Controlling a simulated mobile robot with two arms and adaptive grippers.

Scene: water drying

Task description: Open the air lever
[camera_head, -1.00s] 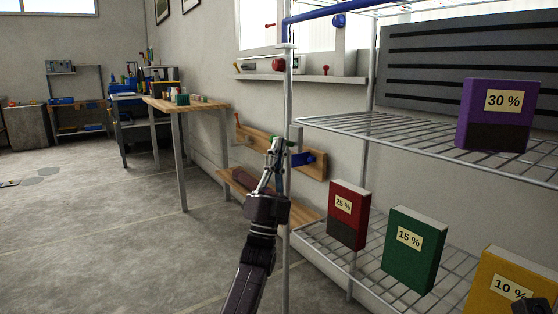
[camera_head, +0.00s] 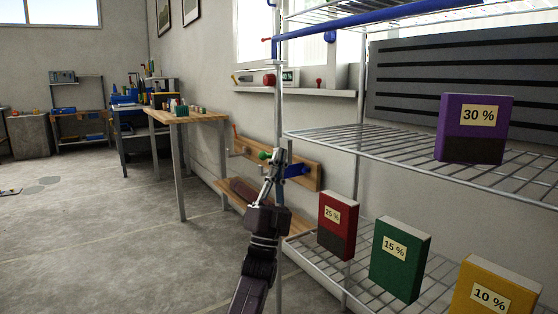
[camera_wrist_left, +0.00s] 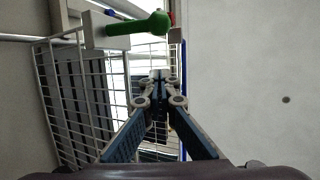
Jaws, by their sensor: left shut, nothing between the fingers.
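A green lever (camera_wrist_left: 130,27) with a round knob sits at the top of the left wrist view, beyond my fingertips and to their left. In the head view its green knob (camera_head: 264,155) shows just left of my left gripper, at a wooden board (camera_head: 310,175) on the wall. My left gripper (camera_head: 279,155) is shut and empty. Its fingers also meet in the left wrist view (camera_wrist_left: 159,76), with a visible gap in the picture between them and the lever. A red lever (camera_head: 235,131) stands at the board's left end. My right gripper is not in view.
A wire rack (camera_head: 400,145) with several labelled boxes stands close on the right; its upright (camera_head: 278,100) is beside my gripper. A blue pipe (camera_head: 380,25) runs above. A wooden table (camera_head: 190,116) stands left. The floor there is clear.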

